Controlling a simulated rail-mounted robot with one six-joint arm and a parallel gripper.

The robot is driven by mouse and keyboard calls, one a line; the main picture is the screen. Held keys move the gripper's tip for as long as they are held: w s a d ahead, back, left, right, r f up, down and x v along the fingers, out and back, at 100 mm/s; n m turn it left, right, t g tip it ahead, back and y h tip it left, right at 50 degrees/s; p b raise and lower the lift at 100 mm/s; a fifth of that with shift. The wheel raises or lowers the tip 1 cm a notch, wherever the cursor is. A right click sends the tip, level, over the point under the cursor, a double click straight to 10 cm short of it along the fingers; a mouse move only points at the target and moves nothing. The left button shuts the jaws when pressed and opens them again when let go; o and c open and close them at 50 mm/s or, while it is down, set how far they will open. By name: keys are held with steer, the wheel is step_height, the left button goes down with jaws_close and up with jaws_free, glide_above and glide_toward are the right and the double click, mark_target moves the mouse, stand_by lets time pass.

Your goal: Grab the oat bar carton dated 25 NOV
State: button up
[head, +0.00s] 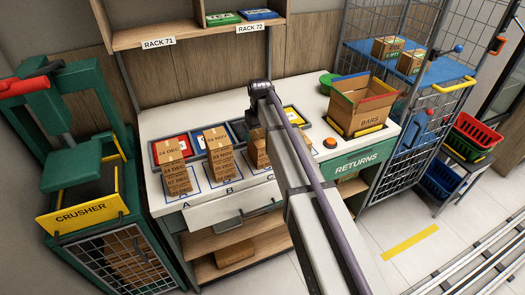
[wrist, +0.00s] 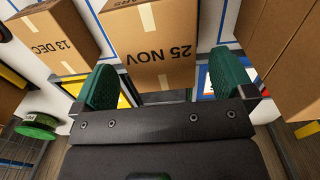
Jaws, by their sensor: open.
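The carton marked 25 NOV (wrist: 160,45) is in the middle of the wrist view, its lettering upside down. The green fingers of my gripper (wrist: 160,80) are open, one towards each side of its near end; I cannot tell if they touch it. In the head view my gripper is hidden behind my arm.
A BARS box (head: 361,105) stands right, the green crusher (head: 85,200) left. A drawer (head: 235,208) is below.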

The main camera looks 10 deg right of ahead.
mark_target(261, 137)
step_height(261, 137, down, 6)
steer(key=b, duration=0.5)
steer(key=shift+s+d+r, duration=0.1)
steer(key=shift+r, duration=0.45)
steer(key=shift+c, duration=0.3)
